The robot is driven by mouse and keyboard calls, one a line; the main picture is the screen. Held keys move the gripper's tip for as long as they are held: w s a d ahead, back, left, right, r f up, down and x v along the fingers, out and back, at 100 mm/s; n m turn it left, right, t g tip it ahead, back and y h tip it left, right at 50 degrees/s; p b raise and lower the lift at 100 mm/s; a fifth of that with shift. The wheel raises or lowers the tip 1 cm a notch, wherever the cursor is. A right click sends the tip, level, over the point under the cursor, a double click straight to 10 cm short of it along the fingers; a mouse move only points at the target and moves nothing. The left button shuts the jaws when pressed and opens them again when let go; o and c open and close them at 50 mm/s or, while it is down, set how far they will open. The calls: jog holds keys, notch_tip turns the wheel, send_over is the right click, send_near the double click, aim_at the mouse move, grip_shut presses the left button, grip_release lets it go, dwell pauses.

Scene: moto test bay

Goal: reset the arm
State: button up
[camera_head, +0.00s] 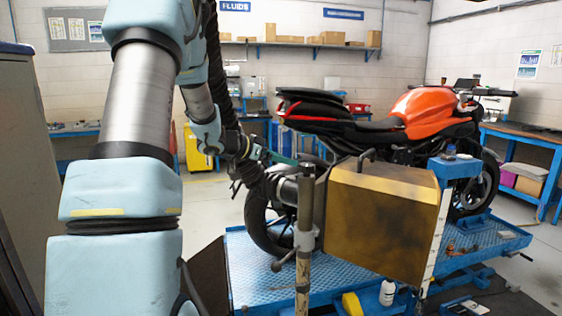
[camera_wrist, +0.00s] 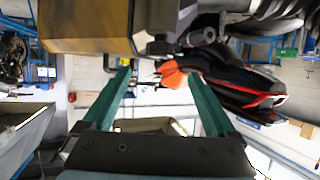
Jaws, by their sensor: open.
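My gripper (camera_wrist: 160,76) shows in the wrist view with its two green fingers spread apart and nothing between them. In the camera_head view my pale blue and grey arm runs down the left side and reaches toward the middle. Only a bit of green from the gripper shows there, by the motorcycle's rear, and its fingertips are hard to make out. The orange and black motorcycle (camera_head: 425,108) stands on a blue lift. In the wrist view the scene is upside down, and the motorcycle (camera_wrist: 235,80) appears beyond the fingers.
A brownish-gold box (camera_head: 382,220) stands close to the arm, beside a metal post (camera_head: 304,240). In the wrist view the box (camera_wrist: 85,25) is near the left finger. The blue lift platform (camera_head: 255,270) lies below. A blue workbench (camera_head: 530,140) stands at right.

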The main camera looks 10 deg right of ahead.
jog(key=s+a+f+n+t+y, duration=0.1)
jog(key=s+a+f+n+y, duration=0.15)
jog(key=a, duration=0.25)
jog(key=s+a+f+n+t+y+b, duration=0.1)
jog(key=s+a+n+y, duration=0.1)
jog(key=a+n+y, duration=0.15)
jog(key=s+a+f+n+t+y, duration=0.1)
jog(key=s+a+f+n+y, duration=0.1)
jog(key=a+y, duration=0.25)
jog(key=s+a+f+n+g, duration=0.1)
jog(key=s+a+f+g, duration=0.1)
jog(key=s, duration=0.9)
jog(key=s+a+f+n+g+y, duration=0.1)
jog(key=s+f+g, duration=0.3)
jog(key=s, duration=0.6)
jog(key=shift+s+a+f+n+g+b, duration=0.35)
jog(key=shift+a+n+g+b, duration=0.2)
jog(key=shift+n, duration=0.25)
